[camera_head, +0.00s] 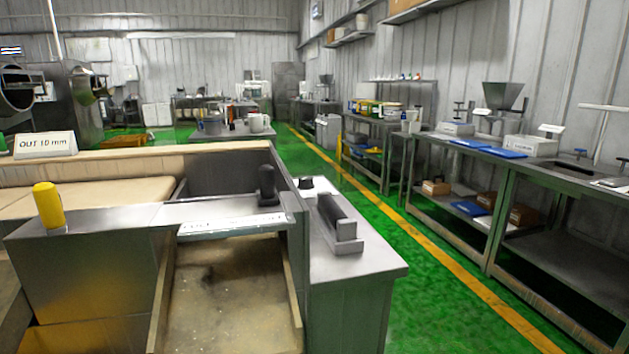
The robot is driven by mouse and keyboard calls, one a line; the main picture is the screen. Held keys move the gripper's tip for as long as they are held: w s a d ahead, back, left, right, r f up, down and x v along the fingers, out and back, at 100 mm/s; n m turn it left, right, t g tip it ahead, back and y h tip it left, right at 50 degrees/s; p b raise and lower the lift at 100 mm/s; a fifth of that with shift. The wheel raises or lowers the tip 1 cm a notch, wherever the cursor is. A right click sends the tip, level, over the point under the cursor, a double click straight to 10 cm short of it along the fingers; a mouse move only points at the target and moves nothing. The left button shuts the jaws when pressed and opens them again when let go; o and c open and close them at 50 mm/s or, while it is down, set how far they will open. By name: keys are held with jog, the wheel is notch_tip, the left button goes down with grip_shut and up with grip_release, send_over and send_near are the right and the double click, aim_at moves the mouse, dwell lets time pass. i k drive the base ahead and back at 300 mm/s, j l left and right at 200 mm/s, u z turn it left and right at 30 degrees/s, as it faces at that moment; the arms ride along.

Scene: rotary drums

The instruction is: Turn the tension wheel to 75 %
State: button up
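No wheel that I can make out as the tension wheel shows in this view. In the foreground stands a grey metal machine (95,260) with a tan belt (110,195) on its left. A black upright knob (267,182) stands on its top, above a white label strip (235,224) whose writing is too blurred to read. A small black round knob (306,183) sits to the right of it. A black bar in a grey bracket (338,220) is on the right-hand top. My gripper is not in view.
A yellow post (48,206) stands at the machine's left corner, below a sign (45,144) reading "OUT 10 mm". A worn chute (225,300) opens at the front. Green floor (430,285) lies free on the right, before steel benches (575,180) along the wall. Drums (75,100) stand far left.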

aim_at(305, 182)
jog(key=l+u, duration=0.15)
jog(key=l, duration=2.05)
jog(key=i+l+u, duration=0.15)
jog(key=i+l, duration=0.8)
jog(key=l, duration=0.15)
jog(key=i+j, duration=0.2)
jog(key=i, duration=0.2)
jog(key=i+j, duration=0.15)
jog(key=i, duration=0.2)
jog(key=i+j+u, duration=0.1)
jog(key=i, duration=0.3)
jog(key=j, duration=0.1)
